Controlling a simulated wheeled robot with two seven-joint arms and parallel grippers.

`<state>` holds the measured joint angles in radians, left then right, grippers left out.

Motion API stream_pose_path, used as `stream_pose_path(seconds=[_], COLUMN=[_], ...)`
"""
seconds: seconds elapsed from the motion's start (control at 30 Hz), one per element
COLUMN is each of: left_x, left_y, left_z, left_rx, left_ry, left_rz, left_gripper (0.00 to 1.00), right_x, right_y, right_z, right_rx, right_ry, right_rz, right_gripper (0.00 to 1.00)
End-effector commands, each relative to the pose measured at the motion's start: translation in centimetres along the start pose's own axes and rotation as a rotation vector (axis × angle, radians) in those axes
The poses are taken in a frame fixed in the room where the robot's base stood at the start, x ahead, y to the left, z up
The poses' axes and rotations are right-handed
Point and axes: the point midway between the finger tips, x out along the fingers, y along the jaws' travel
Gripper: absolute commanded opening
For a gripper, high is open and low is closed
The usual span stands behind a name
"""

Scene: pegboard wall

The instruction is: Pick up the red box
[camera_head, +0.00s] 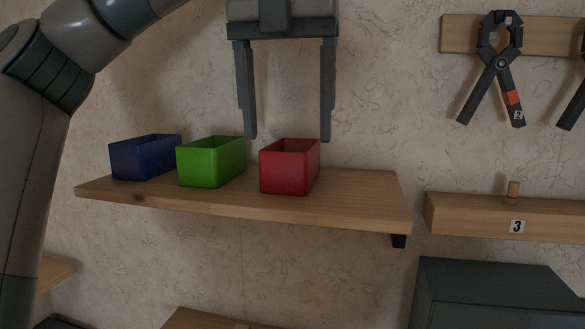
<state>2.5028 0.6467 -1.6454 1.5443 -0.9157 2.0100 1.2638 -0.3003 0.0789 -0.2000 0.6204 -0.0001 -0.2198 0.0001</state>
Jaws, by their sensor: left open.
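The red box (285,172) is a small open-topped bin on the wooden shelf (355,200), the rightmost of three boxes. My left gripper (288,138) hangs from the top of the view with its fingers pointing down. It is open and empty. Its fingertips are near the height of the red box's top rim, the left one over the gap beside the green box and the right one by the red box's right rim. How far the fingers are from the box in depth is hard to tell. My right gripper is not in view.
A green box (211,165) and a blue box (144,159) stand left of the red box, a narrow gap away. The shelf's right end is bare. Clamps (500,70) hang on the wall at right, above a wooden bar labelled 3 (480,215). A dark cabinet (500,290) stands lower right.

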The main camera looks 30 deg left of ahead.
Motion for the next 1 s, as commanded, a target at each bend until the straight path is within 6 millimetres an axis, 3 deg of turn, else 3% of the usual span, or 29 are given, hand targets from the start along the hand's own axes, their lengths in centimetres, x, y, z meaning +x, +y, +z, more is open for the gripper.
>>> stream_pose_path(seconds=[0.53, 1.0], left_x=[4.3, 4.8], left_y=[-0.5, -0.5], left_z=[0.7, 0.7], left_rx=[0.002, 0.001], left_ry=[0.002, -0.001], left_rz=[0.000, 0.000], left_gripper=[0.70, 0.70], right_x=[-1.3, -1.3], right_y=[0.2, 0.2], right_z=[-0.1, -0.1], right_rx=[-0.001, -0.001], right_ry=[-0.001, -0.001], right_rz=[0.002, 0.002], right_gripper=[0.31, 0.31])
